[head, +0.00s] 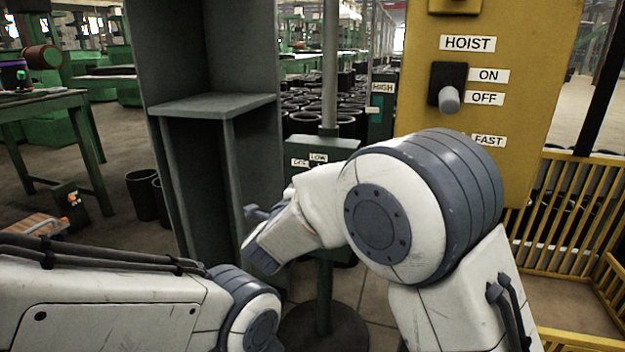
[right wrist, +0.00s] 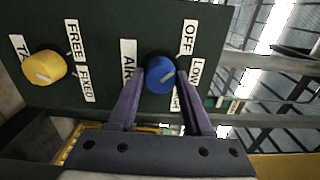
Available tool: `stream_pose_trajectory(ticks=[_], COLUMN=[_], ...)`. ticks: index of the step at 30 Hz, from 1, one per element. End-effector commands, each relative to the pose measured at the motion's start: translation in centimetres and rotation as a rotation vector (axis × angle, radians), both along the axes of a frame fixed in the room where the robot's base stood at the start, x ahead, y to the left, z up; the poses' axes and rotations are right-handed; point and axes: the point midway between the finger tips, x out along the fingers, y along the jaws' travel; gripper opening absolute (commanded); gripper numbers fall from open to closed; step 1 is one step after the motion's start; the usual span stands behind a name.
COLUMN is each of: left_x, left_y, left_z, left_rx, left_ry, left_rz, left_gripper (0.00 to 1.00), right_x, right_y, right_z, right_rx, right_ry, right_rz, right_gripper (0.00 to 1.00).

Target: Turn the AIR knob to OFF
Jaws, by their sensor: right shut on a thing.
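In the right wrist view, the blue knob (right wrist: 160,75) sits on a dark green panel (right wrist: 105,25) beside the AIR label (right wrist: 128,66). The OFF label (right wrist: 188,38) and the LOW label (right wrist: 197,75) are on its other side; a further label by the finger is partly covered. My right gripper (right wrist: 157,88) is shut on the blue knob, one finger on each side. A pale mark shows on the knob's face; I cannot tell exactly which label it points to. In the head view my right forearm and wrist hide the knob. My left gripper is out of view.
A yellow knob (right wrist: 45,68) with FREE and FIXED labels is on the same panel. In the head view, a yellow HOIST post (head: 420,90) stands at right and a grey shelf cabinet (head: 212,105) at left. My left arm lies low, close to my right wrist.

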Motion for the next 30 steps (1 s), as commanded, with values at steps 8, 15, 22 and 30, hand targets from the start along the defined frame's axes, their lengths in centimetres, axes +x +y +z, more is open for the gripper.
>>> stream_pose_trajectory(ticks=[8,15,22,30], left_x=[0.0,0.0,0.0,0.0], left_y=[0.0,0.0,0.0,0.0], left_z=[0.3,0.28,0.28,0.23], left_rx=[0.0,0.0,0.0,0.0], left_ry=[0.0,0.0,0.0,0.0], left_rz=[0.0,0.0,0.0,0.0], left_gripper=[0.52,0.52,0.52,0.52], right_x=[-0.04,-0.04,-0.02,-0.16], right_y=[0.23,0.24,0.12,0.12], right_z=[-0.06,-0.09,-0.07,-0.05], right_rx=[-0.028,-0.029,-0.027,-0.026], right_ry=[0.01,0.01,0.01,0.01], right_rz=[0.006,0.007,0.004,0.002], right_gripper=[0.0,0.0,0.8,0.8])
